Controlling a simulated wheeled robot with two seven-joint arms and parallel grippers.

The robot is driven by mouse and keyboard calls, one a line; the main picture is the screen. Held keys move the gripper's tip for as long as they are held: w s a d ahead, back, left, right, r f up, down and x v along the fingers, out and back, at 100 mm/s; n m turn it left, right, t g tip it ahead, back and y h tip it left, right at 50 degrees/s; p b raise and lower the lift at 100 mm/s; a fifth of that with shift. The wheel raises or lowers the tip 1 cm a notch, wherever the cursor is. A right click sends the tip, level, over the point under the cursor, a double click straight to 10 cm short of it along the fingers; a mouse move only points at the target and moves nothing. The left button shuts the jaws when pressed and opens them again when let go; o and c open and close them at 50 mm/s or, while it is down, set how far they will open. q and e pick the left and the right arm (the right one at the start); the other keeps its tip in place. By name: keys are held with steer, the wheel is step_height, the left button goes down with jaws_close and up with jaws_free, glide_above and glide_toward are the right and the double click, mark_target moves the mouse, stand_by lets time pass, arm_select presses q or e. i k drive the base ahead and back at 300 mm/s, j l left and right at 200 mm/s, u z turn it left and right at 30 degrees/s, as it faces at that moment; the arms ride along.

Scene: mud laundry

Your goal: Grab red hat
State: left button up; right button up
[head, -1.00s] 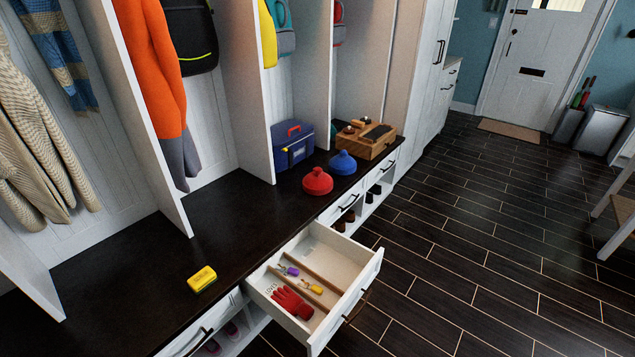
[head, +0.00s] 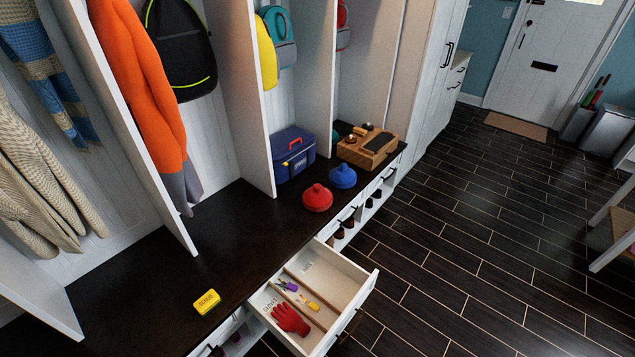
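The red hat (head: 317,197) sits on the dark bench top (head: 240,229), near its front edge. It is a rounded knit hat with a small knob on top. A blue hat (head: 343,176) of the same shape sits just behind it to the right. Neither of my grippers is in the head view, and nothing touches the red hat.
An open drawer (head: 349,270) juts out below the bench, holding a red glove (head: 290,319) and small keys. A yellow box (head: 207,301) lies on the bench. A blue toolbox (head: 294,152) and a wooden organizer (head: 368,145) stand behind the hats.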

mark_target(316, 198)
steer(key=i+l, duration=0.2)
steer(key=l, duration=0.15)
steer(key=i+l+u, duration=0.1)
steer(key=l, duration=0.3)
steer(key=i+l, duration=0.5)
steer(key=l, duration=0.25)
steer(key=i+l+u, duration=0.1)
steer(key=l, duration=0.3)
steer(key=i+l, duration=0.3)
steer(key=l+u, duration=0.05)
steer(key=l, duration=0.05)
